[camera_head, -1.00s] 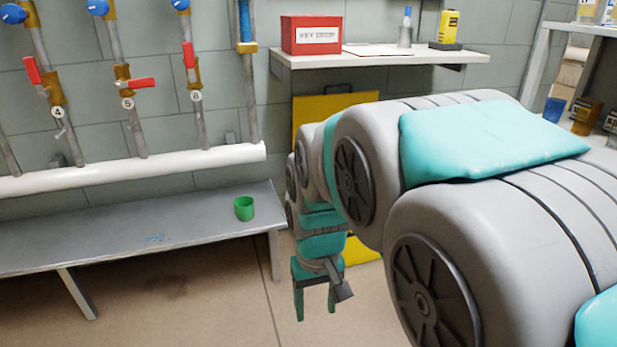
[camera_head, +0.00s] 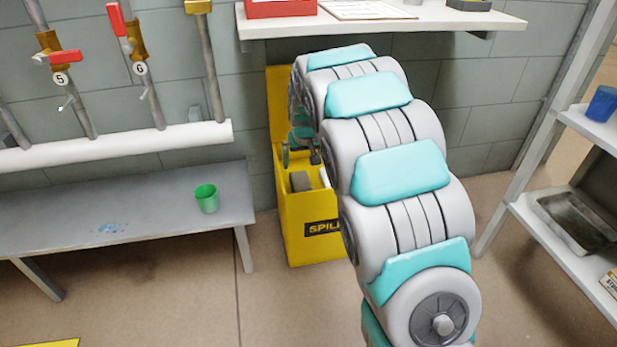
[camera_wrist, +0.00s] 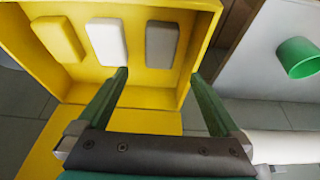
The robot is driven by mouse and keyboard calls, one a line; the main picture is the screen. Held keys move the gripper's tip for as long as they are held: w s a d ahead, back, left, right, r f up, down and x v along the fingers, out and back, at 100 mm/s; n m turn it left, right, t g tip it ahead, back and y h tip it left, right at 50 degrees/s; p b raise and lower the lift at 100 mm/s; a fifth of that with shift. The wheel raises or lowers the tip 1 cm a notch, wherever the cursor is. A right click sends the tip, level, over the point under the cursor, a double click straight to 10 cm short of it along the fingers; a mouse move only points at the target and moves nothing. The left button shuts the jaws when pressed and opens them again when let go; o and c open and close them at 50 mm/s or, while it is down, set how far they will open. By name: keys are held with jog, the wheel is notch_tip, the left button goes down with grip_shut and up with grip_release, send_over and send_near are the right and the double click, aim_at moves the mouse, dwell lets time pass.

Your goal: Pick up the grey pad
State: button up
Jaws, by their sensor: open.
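The grey pad (camera_wrist: 162,44) lies inside the open yellow spill box (camera_wrist: 152,91), right of a white pad (camera_wrist: 107,40) and a yellow pad (camera_wrist: 58,38) in the wrist view. In the head view the grey pad (camera_head: 300,181) shows in the box (camera_head: 312,250), partly hidden by the box wall. My gripper (camera_wrist: 158,77) is open and empty, its fingers pointing into the box. In the wrist view the fingertips appear on either side of the grey pad's near end, apart from it. In the head view my gripper (camera_head: 300,156) is above the box opening, partly behind my arm.
A grey bench (camera_head: 150,205) with a green cup (camera_head: 206,198) stands left of the box. A white wall shelf (camera_head: 420,22) hangs above it. A shelving rack (camera_head: 545,225) is on the right. Valve pipes (camera_head: 140,70) line the left wall.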

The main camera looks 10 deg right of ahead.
aim_at(300, 180)
jog(key=b+x, duration=0.1)
jog(key=x, duration=1)
jog(key=shift+f, duration=0.4)
jog(key=shift+f, duration=0.15)
jog(key=c, duration=1.3)
notch_tip(300, 180, up, 10)
jog(key=shift+r+p, duration=0.2)
jog(key=shift+p, duration=0.25)
jog(key=o, duration=0.8)
jog(key=c, duration=0.6)
